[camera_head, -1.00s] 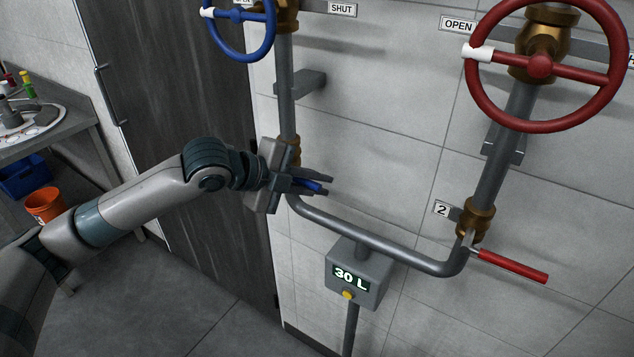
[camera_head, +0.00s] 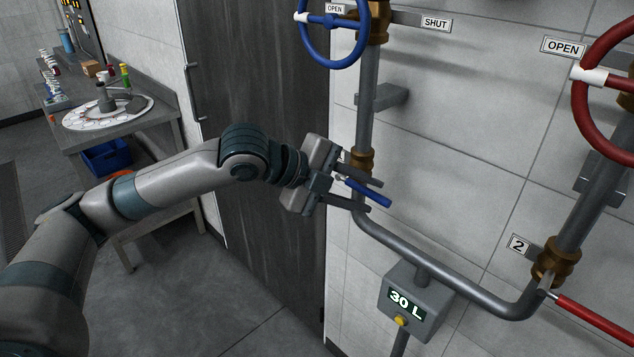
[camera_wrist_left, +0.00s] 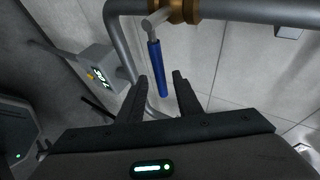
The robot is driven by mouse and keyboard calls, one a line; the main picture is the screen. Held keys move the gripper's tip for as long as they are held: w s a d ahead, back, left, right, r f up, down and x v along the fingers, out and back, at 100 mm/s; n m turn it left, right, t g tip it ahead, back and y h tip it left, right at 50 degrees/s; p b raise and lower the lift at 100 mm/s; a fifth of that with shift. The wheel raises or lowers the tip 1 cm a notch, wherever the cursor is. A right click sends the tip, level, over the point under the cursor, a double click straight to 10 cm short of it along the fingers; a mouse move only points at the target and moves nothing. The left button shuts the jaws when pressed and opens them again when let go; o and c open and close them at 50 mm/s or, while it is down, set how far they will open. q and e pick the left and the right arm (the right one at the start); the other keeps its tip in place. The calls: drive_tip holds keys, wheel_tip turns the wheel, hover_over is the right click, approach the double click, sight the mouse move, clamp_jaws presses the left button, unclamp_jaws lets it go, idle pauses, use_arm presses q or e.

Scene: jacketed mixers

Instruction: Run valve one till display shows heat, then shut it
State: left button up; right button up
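My left gripper (camera_head: 378,194) is at the blue lever (camera_head: 372,191) on the left pipe, with its two fingers apart. In the left wrist view the lever (camera_wrist_left: 157,70) hangs down with its tip between the open fingertips (camera_wrist_left: 160,82), with gaps visible on both sides. Above it is the blue handwheel (camera_head: 334,22), its white rim mark near the OPEN label (camera_head: 335,8); a SHUT label (camera_head: 436,24) is to the right. The grey display box (camera_head: 416,312) reads 30 L. My right gripper is not in view.
On the right are a red handwheel (camera_head: 585,120) near another OPEN label (camera_head: 563,46), a label 2 (camera_head: 520,245), and a red lever (camera_head: 595,326). A grey pipe (camera_head: 440,265) joins both sides. A dark door (camera_head: 262,70) and a workbench (camera_head: 120,135) are to the left.

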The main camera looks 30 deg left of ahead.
use_arm(q)
drive_tip(key=b+v, duration=0.2)
drive_tip(key=v, duration=0.9)
drive_tip(key=shift+d, duration=0.1)
